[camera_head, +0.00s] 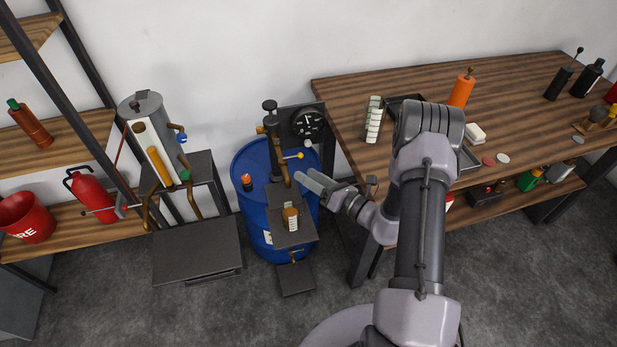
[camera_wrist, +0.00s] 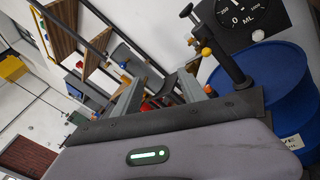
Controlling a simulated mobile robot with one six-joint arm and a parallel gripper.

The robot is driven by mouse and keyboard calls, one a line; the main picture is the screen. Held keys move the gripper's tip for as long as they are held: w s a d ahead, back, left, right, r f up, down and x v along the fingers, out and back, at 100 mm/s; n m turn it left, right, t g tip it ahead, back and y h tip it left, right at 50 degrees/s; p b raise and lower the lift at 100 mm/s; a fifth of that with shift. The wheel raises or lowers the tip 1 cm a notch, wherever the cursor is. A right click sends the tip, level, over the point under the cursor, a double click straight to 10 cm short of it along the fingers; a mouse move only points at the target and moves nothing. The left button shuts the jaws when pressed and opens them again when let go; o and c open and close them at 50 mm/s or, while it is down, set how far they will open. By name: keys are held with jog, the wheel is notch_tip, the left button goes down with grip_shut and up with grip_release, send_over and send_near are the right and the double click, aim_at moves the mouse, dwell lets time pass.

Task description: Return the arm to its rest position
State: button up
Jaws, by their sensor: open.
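My gripper (camera_head: 306,180) is at the end of my grey arm (camera_head: 424,200), which reaches in from the lower right and bends left at the top. The fingers point left, close to the upright of the black dispensing stand (camera_head: 291,236) in front of the blue barrel (camera_head: 250,165). In the wrist view my gripper (camera_wrist: 160,92) shows two spread fingers, with nothing visibly held between them. A small orange-and-white bottle (camera_head: 290,218) stands on the stand's plate, apart from the fingers. Whether the fingers touch the stand is hard to tell.
A wooden workbench (camera_head: 345,100) with bottles and a tray lies under and right of my arm. A dial gauge (camera_head: 308,123) sits behind the stand. Left are a metal cylinder apparatus (camera_head: 150,115) and a shelf with a red extinguisher (camera_head: 92,193). The front floor (camera_head: 200,315) is clear.

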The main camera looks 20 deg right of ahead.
jog(key=shift+w, duration=0.15)
jog(key=s+a+r+n+g+y+b, duration=0.1)
jog(key=a+r+n+g+y+b, duration=0.1)
jog(key=a+r+n+g+y, duration=0.45)
jog(key=s+a+r+n+g+h+b, duration=0.2)
jog(key=s+a+r+n+g, duration=0.5)
jog(key=s+a+n, duration=0.45)
jog(key=s+a+r+n+g+h+b, duration=0.1)
jog(key=s+r+n+h+b, duration=0.15)
jog(key=s+n+h, duration=0.45)
jog(key=s+d+r+n+t+h, duration=0.2)
jog(key=s+d+n+t+h, duration=0.2)
jog(key=s+d+n, duration=0.2)
jog(key=shift+s+d+r+n+b, duration=0.2)
jog(key=shift+s+n+b, duration=0.1)
jog(key=shift+s+n, duration=0.65)
